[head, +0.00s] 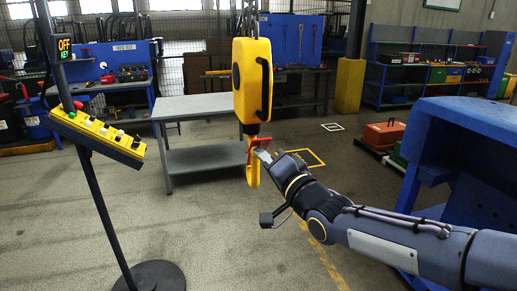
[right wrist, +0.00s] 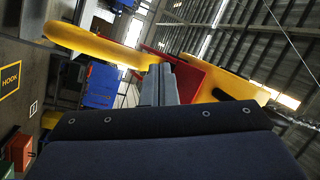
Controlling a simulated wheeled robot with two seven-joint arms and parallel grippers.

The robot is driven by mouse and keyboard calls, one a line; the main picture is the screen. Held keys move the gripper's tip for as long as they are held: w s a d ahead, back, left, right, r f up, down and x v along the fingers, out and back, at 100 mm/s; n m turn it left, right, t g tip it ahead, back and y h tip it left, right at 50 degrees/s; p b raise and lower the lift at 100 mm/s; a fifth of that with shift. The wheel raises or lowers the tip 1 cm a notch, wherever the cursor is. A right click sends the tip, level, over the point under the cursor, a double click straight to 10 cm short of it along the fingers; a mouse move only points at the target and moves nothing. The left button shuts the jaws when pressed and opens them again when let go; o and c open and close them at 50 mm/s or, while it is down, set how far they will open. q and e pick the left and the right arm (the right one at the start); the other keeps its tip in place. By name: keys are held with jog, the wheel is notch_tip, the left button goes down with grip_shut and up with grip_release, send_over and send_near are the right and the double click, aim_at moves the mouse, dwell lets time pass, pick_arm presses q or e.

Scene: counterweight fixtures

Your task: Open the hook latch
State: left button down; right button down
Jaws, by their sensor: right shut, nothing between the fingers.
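A yellow hoist block (head: 252,75) hangs in the middle of the head view, with a yellow hook (head: 252,176) under it. A small red latch (head: 258,141) sits at the top of the hook. My right gripper (head: 263,156) is at the hook's throat, just below the latch. In the right wrist view its fingers (right wrist: 159,86) are shut with nothing between them. The red latch (right wrist: 200,80) is right beside the fingers there; I cannot tell if they touch. The yellow hook (right wrist: 90,43) curves off to the left. The latch's exact angle is hard to tell. My left gripper is not in view.
A control stand with a yellow button panel (head: 98,133) and an OFF/KEY sign (head: 64,48) stands at left. A grey table (head: 195,108) is behind the hook. Blue shelving (head: 425,55) and a red toolbox (head: 384,134) are at right. The floor around the hook is clear.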

aim_at(262, 144)
jog(key=shift+w+a+r+p, duration=0.15)
jog(key=shift+w+r+p, duration=0.3)
jog(key=shift+r, duration=0.15)
jog(key=shift+w+a+r+p, duration=0.15)
jog(key=shift+w+r+p, duration=0.25)
jog(key=shift+r, duration=0.2)
dwell(1.1)
dwell(0.4)
jog(key=shift+s+d+f+b, duration=0.3)
jog(key=shift+s+f+b, duration=0.45)
jog(key=shift+f+b, duration=0.5)
jog(key=shift+s+d+f+b, duration=0.25)
jog(key=shift+s+f+b, duration=0.55)
jog(key=shift+b, duration=0.75)
jog(key=s+f+b, duration=0.1)
jog(key=f+b, duration=0.1)
jog(key=s+d+f+b, duration=0.1)
jog(key=f+b, duration=0.1)
jog(key=b, duration=0.1)
jog(key=shift+s, duration=0.4)
